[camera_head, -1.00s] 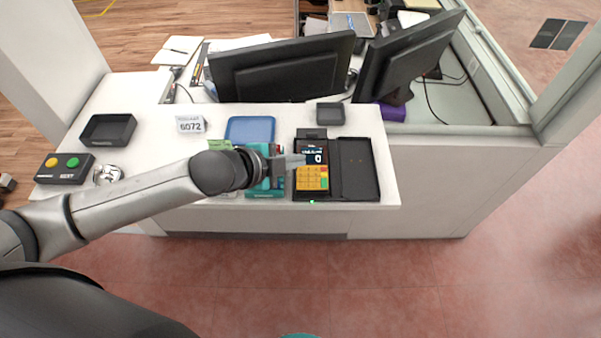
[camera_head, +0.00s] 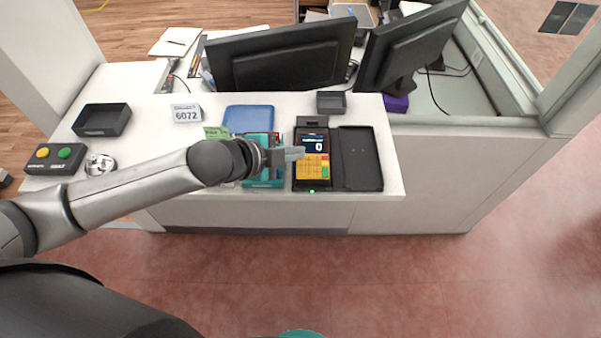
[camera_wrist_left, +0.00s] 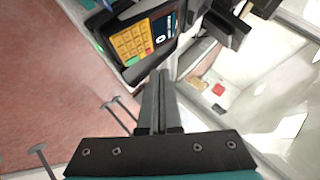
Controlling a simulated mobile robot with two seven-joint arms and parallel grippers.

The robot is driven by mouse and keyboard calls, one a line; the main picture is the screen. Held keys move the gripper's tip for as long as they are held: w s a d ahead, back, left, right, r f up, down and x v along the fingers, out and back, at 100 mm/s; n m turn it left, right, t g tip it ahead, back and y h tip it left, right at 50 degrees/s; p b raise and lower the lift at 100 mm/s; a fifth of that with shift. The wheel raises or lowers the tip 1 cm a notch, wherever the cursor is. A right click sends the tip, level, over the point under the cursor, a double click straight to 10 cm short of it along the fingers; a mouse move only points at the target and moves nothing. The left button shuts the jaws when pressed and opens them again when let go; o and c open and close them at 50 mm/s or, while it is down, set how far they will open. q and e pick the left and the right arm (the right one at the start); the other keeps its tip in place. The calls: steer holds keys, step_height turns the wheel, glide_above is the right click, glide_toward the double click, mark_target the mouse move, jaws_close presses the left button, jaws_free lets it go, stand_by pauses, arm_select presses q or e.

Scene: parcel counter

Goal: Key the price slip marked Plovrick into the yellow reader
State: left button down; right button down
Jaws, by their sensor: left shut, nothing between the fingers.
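The reader (camera_head: 313,169) stands near the counter's front edge, with a yellow keypad, a dark screen showing 0 and a green light at its front. It also shows in the left wrist view (camera_wrist_left: 130,42), at the upper left. My left gripper (camera_head: 300,153) is shut and empty, its tips over the reader's left side beside the screen. In the wrist view its shut fingers (camera_wrist_left: 157,85) point towards the reader; I cannot tell whether they touch it. A green slip (camera_head: 216,132) lies partly behind my left arm; its print is too small to read. My right gripper is not in view.
A white block reading 6072 (camera_head: 187,113), a blue tray (camera_head: 249,112) and a black tray (camera_head: 102,119) are on the counter. A button box (camera_head: 54,159) is at the left. A dark open case (camera_head: 358,160) adjoins the reader. Monitors (camera_head: 285,62) stand behind.

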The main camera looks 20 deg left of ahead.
mark_target(306, 164)
arm_select(q)
steer(key=f+b, duration=0.2)
steer(key=w+f+b, duration=0.1)
steer(key=f+b, duration=0.1)
steer(key=shift+a+f, duration=0.1)
steer(key=shift+f, duration=0.1)
steer(key=shift+w+f+b, duration=0.15)
steer(key=shift+f+b, duration=0.2)
steer(key=shift+f, duration=0.2)
steer(key=shift+f, duration=0.1)
stand_by(1.4)
steer(key=shift+w+a+f, duration=0.1)
steer(key=shift+f, duration=0.2)
steer(key=shift+f, duration=0.25)
stand_by(0.5)
steer(key=shift+r, duration=0.1)
steer(key=shift+r+p, duration=0.65)
steer(key=shift+p, duration=0.25)
steer(key=shift+f, duration=0.1)
